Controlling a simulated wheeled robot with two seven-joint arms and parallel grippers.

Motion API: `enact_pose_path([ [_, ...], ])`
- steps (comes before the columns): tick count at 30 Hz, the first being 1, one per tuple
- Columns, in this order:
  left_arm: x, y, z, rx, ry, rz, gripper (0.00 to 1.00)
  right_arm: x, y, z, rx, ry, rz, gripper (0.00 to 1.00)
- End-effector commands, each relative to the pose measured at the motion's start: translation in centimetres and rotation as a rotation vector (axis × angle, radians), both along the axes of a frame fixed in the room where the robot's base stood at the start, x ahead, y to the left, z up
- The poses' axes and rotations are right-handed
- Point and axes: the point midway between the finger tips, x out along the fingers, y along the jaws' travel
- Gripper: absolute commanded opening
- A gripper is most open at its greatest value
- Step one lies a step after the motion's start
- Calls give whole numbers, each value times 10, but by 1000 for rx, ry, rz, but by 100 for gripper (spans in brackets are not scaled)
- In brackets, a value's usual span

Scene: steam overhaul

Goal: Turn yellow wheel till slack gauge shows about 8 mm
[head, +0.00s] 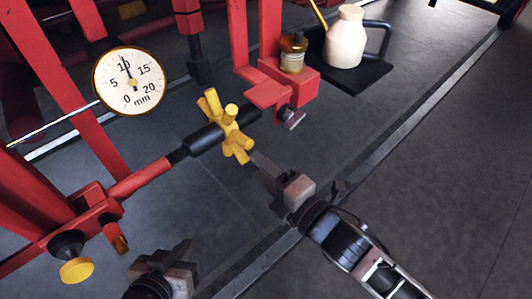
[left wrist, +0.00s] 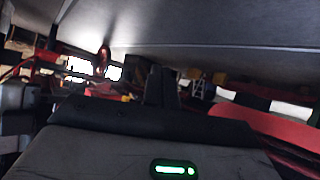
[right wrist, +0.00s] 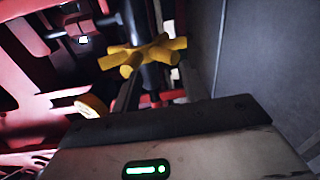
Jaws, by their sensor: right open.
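The yellow wheel (head: 228,126), a hub with several stubby spokes, sits on a black and red rod in the middle of the head view. It also shows in the right wrist view (right wrist: 145,55), just beyond the fingers. The round white slack gauge (head: 130,82) is at the upper left; its needle points at about 10 mm. My right gripper (head: 262,165) is open, its fingertips close to the wheel's lower right spokes; I cannot tell whether they touch. My left gripper (head: 182,252) is low in the head view, away from the wheel; its fingers look together and empty.
A red frame fills the left, with a yellow-capped knob (head: 76,270) low down. A dark shelf (head: 370,75) at the top holds a cream jug (head: 345,38); a small brown jar (head: 293,52) stands beside it. A metal rail (head: 415,120) crosses the grey floor; the right side is clear.

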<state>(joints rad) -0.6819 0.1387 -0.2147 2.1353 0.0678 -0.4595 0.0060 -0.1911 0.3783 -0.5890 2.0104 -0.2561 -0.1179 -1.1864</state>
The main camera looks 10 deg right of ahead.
Motion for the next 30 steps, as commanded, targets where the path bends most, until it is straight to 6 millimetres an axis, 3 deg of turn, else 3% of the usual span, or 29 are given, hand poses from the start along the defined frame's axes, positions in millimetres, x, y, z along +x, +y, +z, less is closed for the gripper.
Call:
enact_pose_path([
  [6,0,1,10,11,1,-1,0,-2,-3,23,-604,-451,26,44],
  [13,-3,2,8,26,17,-5,0,-4,-3,39,-1075,-816,36,44],
  [20,-2,3,10,31,14,-8,0,1,0,42,-1204,-914,34,44],
  [30,-2,3,11,36,14,-10,0,32,22,42,-1198,-911,33,44],
])
